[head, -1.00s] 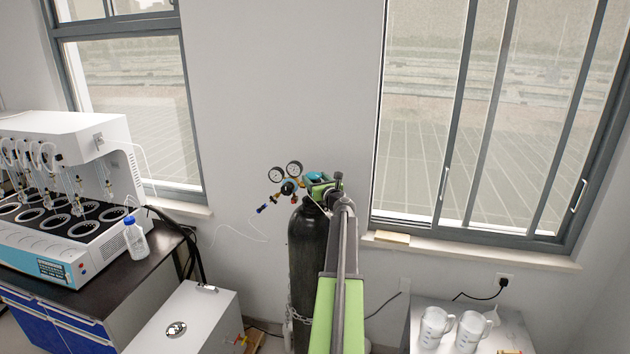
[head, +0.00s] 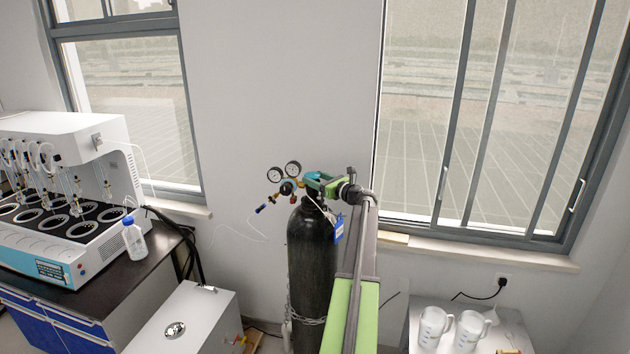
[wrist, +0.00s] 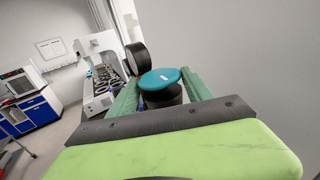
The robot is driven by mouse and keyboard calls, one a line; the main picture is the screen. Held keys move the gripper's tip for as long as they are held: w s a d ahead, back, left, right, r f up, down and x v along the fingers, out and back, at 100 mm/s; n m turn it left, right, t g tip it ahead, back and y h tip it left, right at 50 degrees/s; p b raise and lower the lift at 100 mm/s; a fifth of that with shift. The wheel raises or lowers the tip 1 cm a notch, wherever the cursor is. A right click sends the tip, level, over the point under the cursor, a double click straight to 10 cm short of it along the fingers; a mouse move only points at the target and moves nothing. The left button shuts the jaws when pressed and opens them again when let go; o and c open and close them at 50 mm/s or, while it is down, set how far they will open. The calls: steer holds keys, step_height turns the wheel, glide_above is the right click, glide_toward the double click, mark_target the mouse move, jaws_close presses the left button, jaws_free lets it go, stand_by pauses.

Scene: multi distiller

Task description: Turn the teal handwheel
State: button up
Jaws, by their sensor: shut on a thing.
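The teal handwheel (head: 312,175) sits on top of the black gas cylinder (head: 310,250), by the wall between the two windows. In the wrist view the round teal handwheel (wrist: 160,77) lies between my two green fingers, above a dark round base. My gripper (head: 317,182) reaches it from the right in the head view and is shut on it. The fingers hide part of the handwheel in the head view.
A regulator with two round gauges (head: 283,171) stands just left of the handwheel. A blue tag (head: 339,229) hangs at the cylinder's right side. A white box (head: 185,320) stands at lower left, and two white jugs (head: 433,328) stand at lower right.

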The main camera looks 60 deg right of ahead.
steer(key=shift+d+n+y, duration=0.25)
steer(key=shift+n+y, duration=0.45)
steer(key=shift+y, duration=0.4)
steer(key=shift+a, duration=0.1)
steer(key=o, duration=1.2)
steer(key=shift+y, duration=0.3)
steer(key=s, duration=0.5)
steer(key=s+a, duration=0.1)
steer(key=s, duration=1.1)
steer(key=shift+s+a, duration=0.2)
steer(key=shift+s, duration=0.05)
